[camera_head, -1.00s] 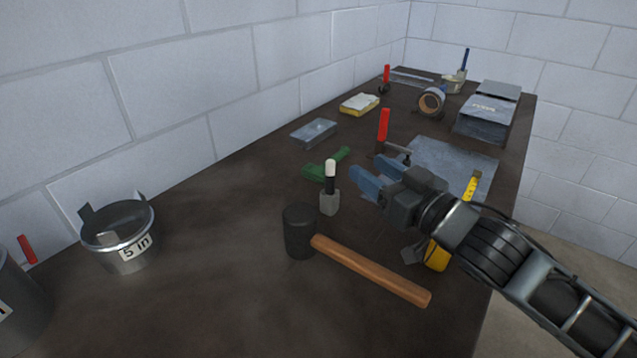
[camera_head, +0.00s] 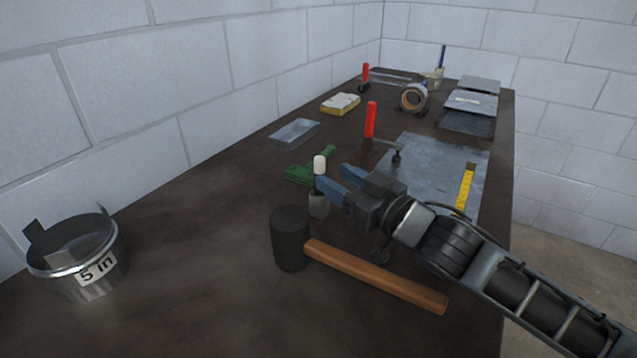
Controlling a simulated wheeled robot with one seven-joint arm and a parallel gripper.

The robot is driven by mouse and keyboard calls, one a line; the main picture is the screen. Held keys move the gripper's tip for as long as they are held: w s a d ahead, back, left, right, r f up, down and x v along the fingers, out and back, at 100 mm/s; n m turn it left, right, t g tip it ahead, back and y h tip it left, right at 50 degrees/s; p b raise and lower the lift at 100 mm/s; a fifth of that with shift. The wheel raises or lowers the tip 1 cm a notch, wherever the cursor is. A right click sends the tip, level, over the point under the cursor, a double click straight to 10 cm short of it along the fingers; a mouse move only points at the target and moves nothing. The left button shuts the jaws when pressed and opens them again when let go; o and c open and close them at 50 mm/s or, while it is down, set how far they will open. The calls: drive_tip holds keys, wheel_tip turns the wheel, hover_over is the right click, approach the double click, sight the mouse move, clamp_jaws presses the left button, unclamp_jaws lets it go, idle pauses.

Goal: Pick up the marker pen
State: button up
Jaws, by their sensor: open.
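The marker pen (camera_head: 320,166) stands upright in a small grey holder (camera_head: 319,207) on the dark bench, its white top end showing. My gripper (camera_head: 332,175) is open with its blue fingers pointing left at the pen. The nearer finger covers the pen's dark middle part. The farther fingertip is just right of the white end. I cannot tell whether the pen is fully between the fingers or touched by them.
A mallet (camera_head: 290,238) lies just in front, its wooden handle (camera_head: 375,276) under my arm. A green tool (camera_head: 312,167) lies close behind the pen. A red-handled clamp (camera_head: 371,120) stands farther back. A metal bucket (camera_head: 75,262) is at left; bench between is clear.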

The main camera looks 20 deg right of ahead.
sight(323, 170)
drive_tip(key=shift+p+x, duration=0.7)
drive_tip(key=shift+x, duration=2.05)
drive_tip(key=shift+r, duration=0.1)
drive_tip(key=shift+c, duration=0.4)
clamp_jaws()
